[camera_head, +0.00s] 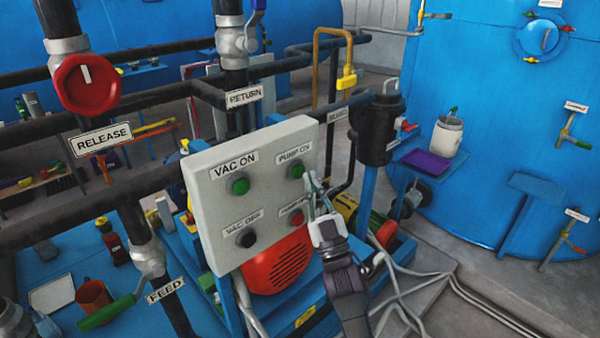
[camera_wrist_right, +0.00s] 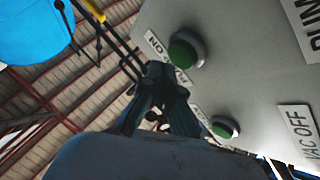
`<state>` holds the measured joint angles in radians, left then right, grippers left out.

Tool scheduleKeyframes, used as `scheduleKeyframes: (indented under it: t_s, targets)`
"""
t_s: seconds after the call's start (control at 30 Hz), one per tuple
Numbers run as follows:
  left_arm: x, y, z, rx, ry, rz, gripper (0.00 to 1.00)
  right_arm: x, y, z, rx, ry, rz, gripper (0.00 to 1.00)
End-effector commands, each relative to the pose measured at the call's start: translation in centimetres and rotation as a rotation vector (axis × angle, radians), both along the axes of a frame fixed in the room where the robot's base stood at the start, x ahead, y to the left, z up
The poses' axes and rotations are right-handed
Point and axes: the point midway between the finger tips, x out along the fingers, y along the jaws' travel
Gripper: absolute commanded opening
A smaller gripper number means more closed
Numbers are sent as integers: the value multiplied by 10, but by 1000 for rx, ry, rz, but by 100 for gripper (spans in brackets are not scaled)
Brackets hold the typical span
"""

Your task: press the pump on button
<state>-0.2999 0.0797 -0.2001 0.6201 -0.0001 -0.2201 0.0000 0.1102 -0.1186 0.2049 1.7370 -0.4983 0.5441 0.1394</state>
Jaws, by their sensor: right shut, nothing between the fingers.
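The green pump on button (camera_head: 296,171) is on the upper right of a pale grey control panel (camera_head: 213,185), under a label reading PUMP ON. My right gripper (camera_head: 313,183) is shut and empty, with its fingertips just right of and slightly below that button. I cannot tell whether they touch the panel. In the right wrist view the gripper (camera_wrist_right: 160,110) points up beside the panel (camera_wrist_right: 245,75), and a green button (camera_wrist_right: 186,50) shows beyond its fingers. My left gripper is not in view.
The panel also has a green VAC ON button (camera_head: 239,185), a dark VAC OFF button (camera_head: 246,238) and a red button (camera_head: 296,217) under the pump on button, close to my fingers. A black cylinder (camera_head: 376,130) and pipes stand to the right. A red motor cover (camera_head: 277,264) sits below.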

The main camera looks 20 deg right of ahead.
Motion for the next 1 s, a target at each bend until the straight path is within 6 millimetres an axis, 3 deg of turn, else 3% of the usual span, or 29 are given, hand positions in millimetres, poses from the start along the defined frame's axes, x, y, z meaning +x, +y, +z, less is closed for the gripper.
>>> scheduleKeyframes:
  t_s: [1.0]
  targets:
    - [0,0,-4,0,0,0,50,8,3,0,0,0,0,0]
